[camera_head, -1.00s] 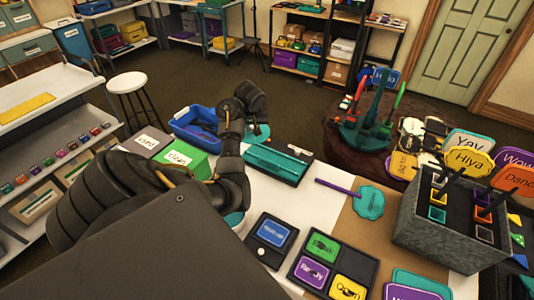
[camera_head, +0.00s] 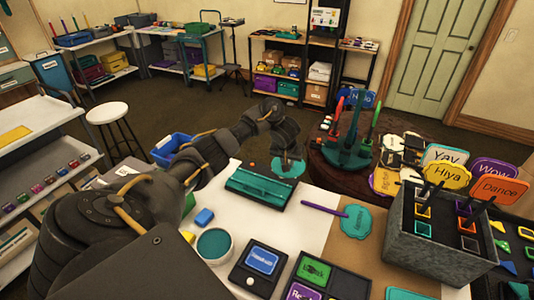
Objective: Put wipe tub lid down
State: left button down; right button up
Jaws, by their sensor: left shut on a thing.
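My left arm reaches in from the left, and its gripper (camera_head: 287,155) is shut on a round teal lid (camera_head: 288,170). The lid is beyond the back right end of a long teal tray (camera_head: 258,190), near the table's far edge; I cannot tell whether it touches anything. A round white tub with a teal top surface (camera_head: 215,244) stands at the table's front left, well apart from the lid. My right gripper is out of view.
A blue block (camera_head: 204,217) lies beside the tub. A teal paddle sign (camera_head: 355,222) lies right of the tray. A grey box with signs (camera_head: 440,240) stands at the right. Card trays (camera_head: 318,275) fill the front. White tabletop (camera_head: 300,220) is bare between tray and paddle.

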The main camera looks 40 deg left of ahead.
pick_arm(q)
jog(key=s+d+r+m+h, duration=0.25)
jog(key=d+r+m, duration=0.3)
jog(key=d, duration=0.55)
jog(key=s+d+r+m+h, duration=0.1)
jog(key=s+d+r+m, duration=0.25)
jog(key=d+r, duration=0.6)
jog(key=s+d+f+m+h+b, duration=0.1)
jog(key=s+f+m, duration=0.1)
jog(key=s, duration=0.4)
jog(key=s+d+f+m+g+h+b, duration=0.1)
jog(key=s+d+f+m+b, duration=0.1)
jog(key=s+m, duration=0.3)
jog(key=shift+s+d+f, duration=0.15)
jog(key=shift+s+f, duration=0.6)
jog(key=shift+f, duration=0.05)
